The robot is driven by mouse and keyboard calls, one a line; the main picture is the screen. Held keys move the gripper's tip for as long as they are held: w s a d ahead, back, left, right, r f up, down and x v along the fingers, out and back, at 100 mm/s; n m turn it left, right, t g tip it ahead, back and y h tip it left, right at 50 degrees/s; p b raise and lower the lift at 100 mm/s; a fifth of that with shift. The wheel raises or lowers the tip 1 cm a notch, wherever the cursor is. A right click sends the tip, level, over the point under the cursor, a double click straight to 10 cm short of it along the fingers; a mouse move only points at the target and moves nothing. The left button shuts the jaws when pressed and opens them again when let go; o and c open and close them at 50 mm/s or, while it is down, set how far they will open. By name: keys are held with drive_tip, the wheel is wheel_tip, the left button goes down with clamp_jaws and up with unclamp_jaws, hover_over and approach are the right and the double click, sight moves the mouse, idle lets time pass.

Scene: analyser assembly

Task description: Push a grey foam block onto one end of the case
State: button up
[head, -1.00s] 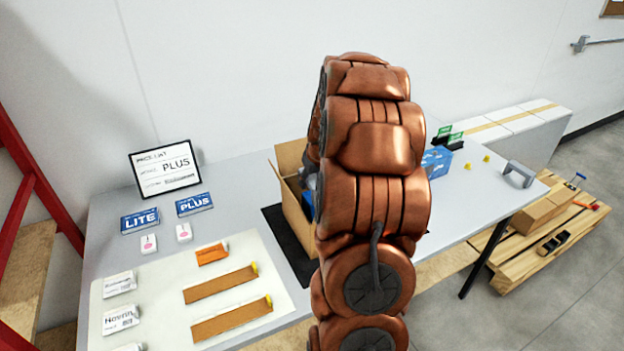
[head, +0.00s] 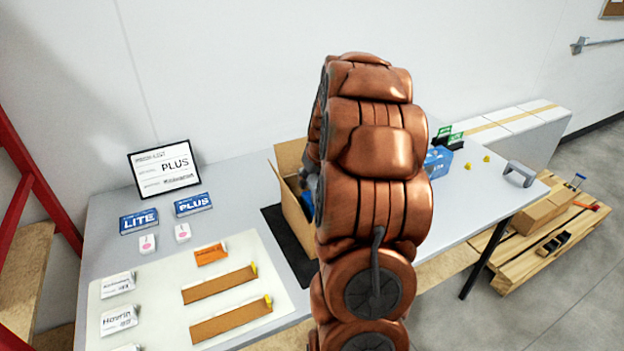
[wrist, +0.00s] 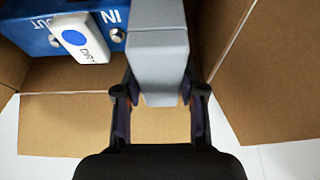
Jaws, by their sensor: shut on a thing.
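A grey foam block (wrist: 158,45) is between the two dark fingers of my gripper (wrist: 159,98) in the wrist view, and the gripper is shut on it. The blue case (wrist: 35,42), marked IN and OUT, shows to the left of the block inside an open cardboard box. A white tag (wrist: 80,38) with a blue dot lies over the case. The block covers part of the case's right side, and I cannot tell whether they touch. In the head view, my arm hides most of the gripper, the block and the case.
The open cardboard box (head: 290,213) stands on a black mat (head: 273,218), partly behind my arm. Its brown walls and flaps (wrist: 250,80) surround the gripper. A light sheet (head: 150,303) with packets and brown strips lies left. A blue box (head: 437,162) stands right.

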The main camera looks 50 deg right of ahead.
drive_tip(key=shift+f+b, duration=1.4)
drive_tip(key=shift+f, duration=0.75)
idle(2.9)
drive_tip(key=o, duration=1)
drive_tip(key=shift+r, duration=3.5)
